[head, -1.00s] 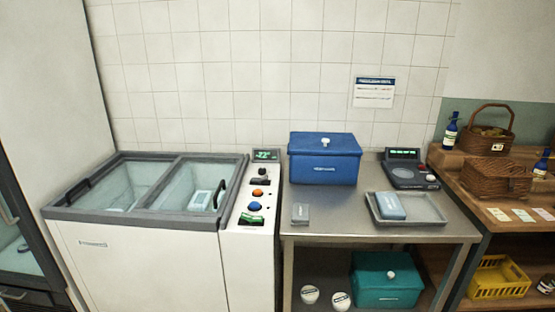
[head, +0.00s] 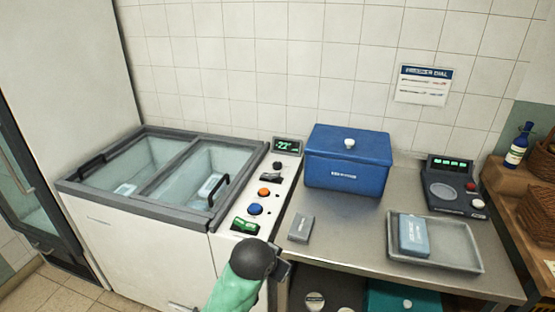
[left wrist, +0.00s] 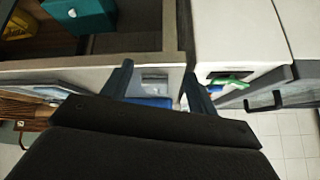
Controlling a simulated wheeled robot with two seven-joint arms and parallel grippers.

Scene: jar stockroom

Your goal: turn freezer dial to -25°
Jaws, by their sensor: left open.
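The freezer dial (head: 277,167) is a small dark knob on the white control strip right of the freezer lid, just below the display (head: 288,146). The green digits seem to read -22°. The dial's pointer is too small to read. My left gripper (head: 283,268) is in front of the strip's near end, below and apart from the dial. In the left wrist view, its two fingers (left wrist: 157,82) stand apart with nothing held between them. My right gripper is not in view.
Below the dial are an orange button (head: 264,192), a blue button (head: 255,209) and a green switch (head: 245,224). A freezer dial notice (head: 424,84) hangs on the wall.

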